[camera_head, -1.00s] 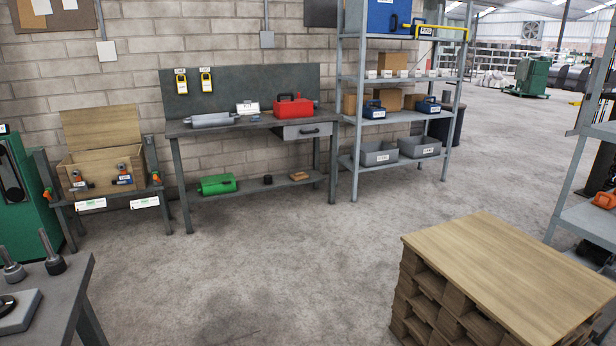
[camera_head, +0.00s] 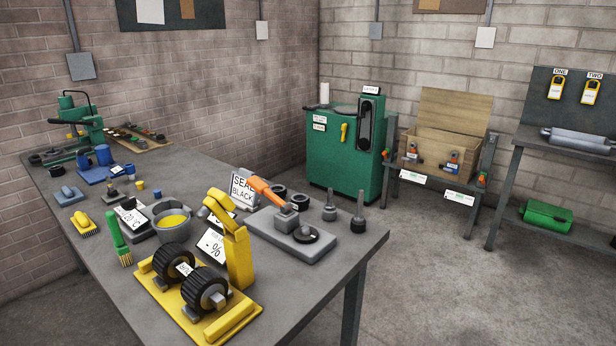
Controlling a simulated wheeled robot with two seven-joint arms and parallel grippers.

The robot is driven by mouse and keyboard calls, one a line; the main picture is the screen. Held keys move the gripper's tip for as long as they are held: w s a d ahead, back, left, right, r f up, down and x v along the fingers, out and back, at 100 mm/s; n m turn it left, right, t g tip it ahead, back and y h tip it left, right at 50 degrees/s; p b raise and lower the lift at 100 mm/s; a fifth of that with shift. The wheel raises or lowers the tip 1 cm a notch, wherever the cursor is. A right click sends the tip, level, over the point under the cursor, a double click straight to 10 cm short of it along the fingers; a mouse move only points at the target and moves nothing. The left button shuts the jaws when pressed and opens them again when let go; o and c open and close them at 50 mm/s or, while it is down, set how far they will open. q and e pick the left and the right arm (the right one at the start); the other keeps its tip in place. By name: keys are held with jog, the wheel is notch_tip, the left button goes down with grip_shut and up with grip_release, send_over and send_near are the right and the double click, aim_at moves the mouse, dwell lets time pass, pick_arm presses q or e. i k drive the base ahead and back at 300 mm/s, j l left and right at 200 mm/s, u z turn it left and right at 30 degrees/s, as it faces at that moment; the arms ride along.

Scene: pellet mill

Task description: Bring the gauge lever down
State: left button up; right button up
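No part is readably labelled as the gauge lever. An orange-handled lever (camera_head: 266,193) on a grey base plate (camera_head: 292,243) slants up to the left on the near table. Beside it, a yellow bracket with an arm (camera_head: 236,250) stands upright at a yellow base (camera_head: 235,320) with two black rollers (camera_head: 190,274). A card with a "%" sign (camera_head: 211,245) leans by the bracket. A green machine (camera_head: 85,126) with a dark curved handle stands at the table's far left. I cannot tell which of these is the gauge. Neither gripper is in view.
The grey table (camera_head: 180,165) also holds a grey pot with yellow contents (camera_head: 173,224), brushes and a "SEAL BLACK" sign (camera_head: 243,189). A green cabinet (camera_head: 335,160) and a wooden box (camera_head: 440,145) stand behind. The floor (camera_head: 430,270) at the right is clear.

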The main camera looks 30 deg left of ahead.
aim_at(218, 203)
jog(key=i+u, duration=0.2)
jog(key=u, duration=0.25)
jog(key=i+l+u, duration=0.1)
jog(key=u, duration=0.35)
jog(key=i+l+u, duration=0.2)
jog(key=u, duration=0.2)
jog(key=i+l+u, duration=0.25)
jog(key=u, duration=0.2)
jog(key=i+l+u, duration=0.15)
jog(key=u, duration=0.3)
jog(key=l, duration=0.1)
